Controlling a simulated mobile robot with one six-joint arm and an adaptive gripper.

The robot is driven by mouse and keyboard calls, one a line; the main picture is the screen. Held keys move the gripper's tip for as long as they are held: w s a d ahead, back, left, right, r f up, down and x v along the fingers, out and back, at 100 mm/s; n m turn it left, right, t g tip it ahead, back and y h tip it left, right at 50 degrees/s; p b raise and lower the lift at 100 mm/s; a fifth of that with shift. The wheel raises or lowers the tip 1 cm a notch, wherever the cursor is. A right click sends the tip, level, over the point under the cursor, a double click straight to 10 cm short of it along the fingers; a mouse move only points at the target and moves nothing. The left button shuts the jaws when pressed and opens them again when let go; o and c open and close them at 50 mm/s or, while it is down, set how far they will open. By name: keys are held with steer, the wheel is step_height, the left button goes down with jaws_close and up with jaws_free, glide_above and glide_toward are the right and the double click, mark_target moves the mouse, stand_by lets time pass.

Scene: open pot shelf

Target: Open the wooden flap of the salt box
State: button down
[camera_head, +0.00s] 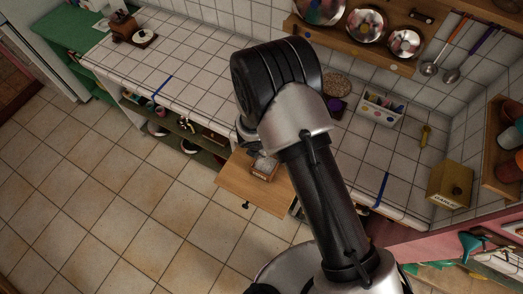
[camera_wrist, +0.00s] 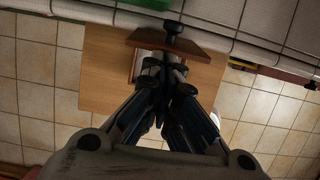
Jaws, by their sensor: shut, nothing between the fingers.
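The salt box (camera_head: 264,168) is a small brown box with a pale patch on top. It stands on a pulled-out wooden board (camera_head: 240,190) below the worktop edge, partly behind my arm. In the wrist view its reddish-brown wooden flap (camera_wrist: 196,46) shows with a dark round knob at its far edge. A pale part of the box shows below the flap. My gripper (camera_wrist: 164,68) is shut and empty, its fingertips at the near edge of the flap. I cannot tell whether they touch it, nor how far the flap stands open. The head view hides the fingertips.
The tiled worktop (camera_head: 200,65) runs behind the board, with a white tray of jars (camera_head: 380,108) and a yellow box (camera_head: 450,184) on it. Open shelves (camera_head: 180,130) lie below. The tiled floor (camera_head: 120,200) is clear at left.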

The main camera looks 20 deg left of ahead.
steer(key=shift+w+r, duration=0.15)
steer(key=shift+w, duration=0.35)
steer(key=shift+s, duration=0.1)
stand_by(1.1)
